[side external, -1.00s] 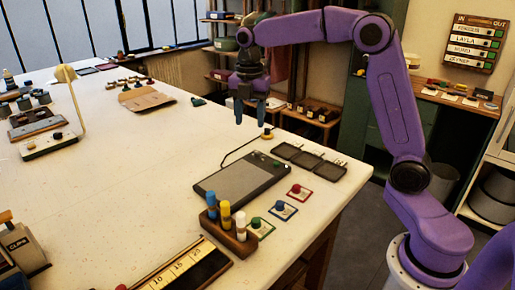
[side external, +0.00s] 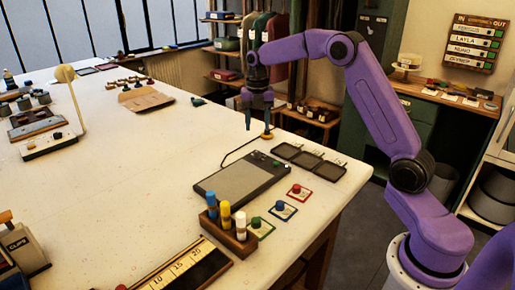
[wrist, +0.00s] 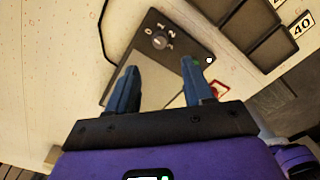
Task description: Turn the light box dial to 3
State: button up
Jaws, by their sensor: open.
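The light box (side external: 240,180) is a flat dark-framed panel with a grey surface, lying on the white table. In the wrist view, its round black dial (wrist: 160,41) sits near the far end of the frame (wrist: 181,33), with small white marks around it. I cannot tell which number the dial points to. My gripper (side external: 258,125) is open and empty, pointing down above the table behind the box's dial end. In the wrist view, my fingers (wrist: 160,75) stand apart, with the dial ahead between them and the fingers hiding part of the box.
A black cord runs from the box to a small brass-coloured piece (side external: 267,136) near my gripper. Dark trays (side external: 304,158) lie right of the box. A wooden marker rack (side external: 228,230) and coloured knobs on cards, one red (side external: 298,190), stand nearer. The table's left middle is clear.

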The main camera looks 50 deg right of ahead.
aim_at(258, 152)
notch_tip(258, 152, down, 10)
jog(key=shift+r, duration=0.2)
grip_shut()
